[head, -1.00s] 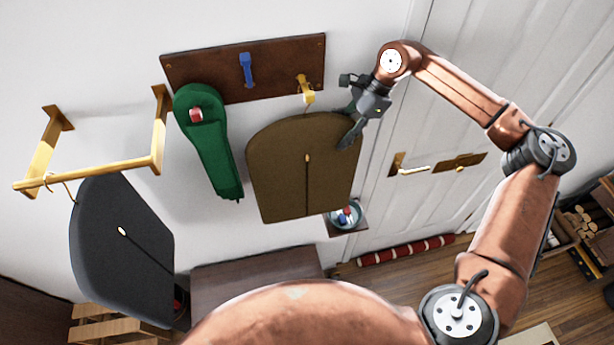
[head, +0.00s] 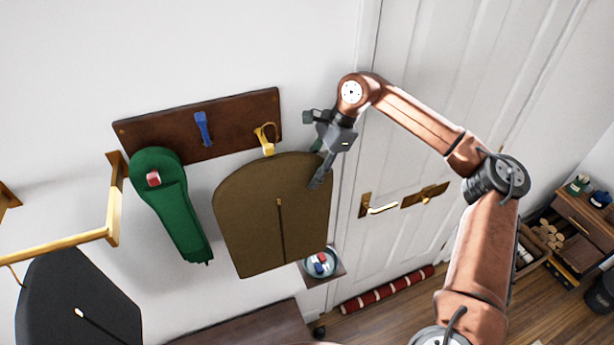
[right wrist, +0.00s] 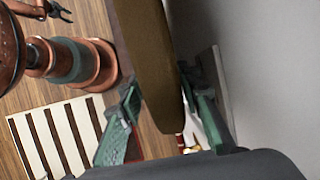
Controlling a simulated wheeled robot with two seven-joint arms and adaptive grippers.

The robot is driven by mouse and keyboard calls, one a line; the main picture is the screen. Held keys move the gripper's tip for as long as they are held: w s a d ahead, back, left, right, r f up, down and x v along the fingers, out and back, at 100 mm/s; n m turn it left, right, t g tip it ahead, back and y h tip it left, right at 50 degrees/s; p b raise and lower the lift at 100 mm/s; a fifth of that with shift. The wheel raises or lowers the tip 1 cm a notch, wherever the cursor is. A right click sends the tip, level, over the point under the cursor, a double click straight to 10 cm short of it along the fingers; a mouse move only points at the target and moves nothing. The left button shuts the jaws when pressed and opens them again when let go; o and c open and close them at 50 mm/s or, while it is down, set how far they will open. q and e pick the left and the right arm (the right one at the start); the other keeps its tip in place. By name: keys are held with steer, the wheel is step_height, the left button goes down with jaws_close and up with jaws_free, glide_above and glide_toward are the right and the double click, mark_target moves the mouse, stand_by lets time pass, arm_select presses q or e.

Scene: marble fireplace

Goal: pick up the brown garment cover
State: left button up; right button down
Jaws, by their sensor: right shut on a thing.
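The brown garment cover (head: 255,215) hangs upright below the yellow peg (head: 267,146) of the wall rack. Its thin hook loops up at that peg; I cannot tell whether it still touches it. My right gripper (head: 319,174) is shut on the cover's upper right edge. In the right wrist view, the cover (right wrist: 145,50) runs edge-on between the two green-padded fingers (right wrist: 165,115). My left gripper (right wrist: 60,10) is small at the top left of that view, its prongs apart, away from the cover. It is not in the head view.
A green garment cover (head: 180,215) hangs left of the brown one on the dark rack (head: 160,133), beside a blue peg (head: 202,128). A black cover (head: 75,300) hangs from a brass rail (head: 70,242). A small bowl (head: 319,263) sits below right. The white door (head: 440,130) has brass handles.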

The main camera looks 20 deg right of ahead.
steer(key=s+d+b, duration=0.3)
steer(key=s+d, duration=0.1)
steer(key=d, duration=1.2)
steer(key=shift+s, duration=0.2)
steer(key=shift+a+r, duration=0.1)
stand_by(0.4)
